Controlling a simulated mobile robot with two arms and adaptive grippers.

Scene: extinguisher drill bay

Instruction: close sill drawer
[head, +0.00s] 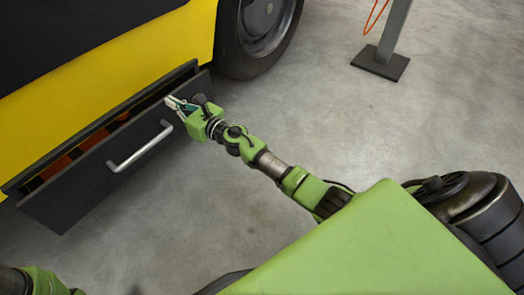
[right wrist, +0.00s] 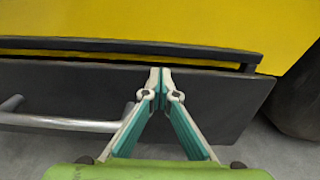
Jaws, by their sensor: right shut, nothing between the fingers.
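The sill drawer (head: 85,185) is a dark grey drawer low on the yellow vehicle's side, with a silver bar handle (head: 140,147). It stands a little open, and a gap with orange items inside shows behind its front. My right gripper (head: 172,103) is shut and empty, its tips at the drawer front near the upper right end, right of the handle. In the right wrist view the closed fingertips (right wrist: 160,75) lie before the drawer front (right wrist: 235,98), close to its top edge; I cannot tell whether they touch. The handle shows at left (right wrist: 60,122). My left gripper is not in view.
The yellow vehicle (head: 120,52) rises behind the drawer, with a black wheel (head: 258,35) to the right. A grey post on a dark base plate (head: 380,62) stands farther right. The concrete floor around is clear.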

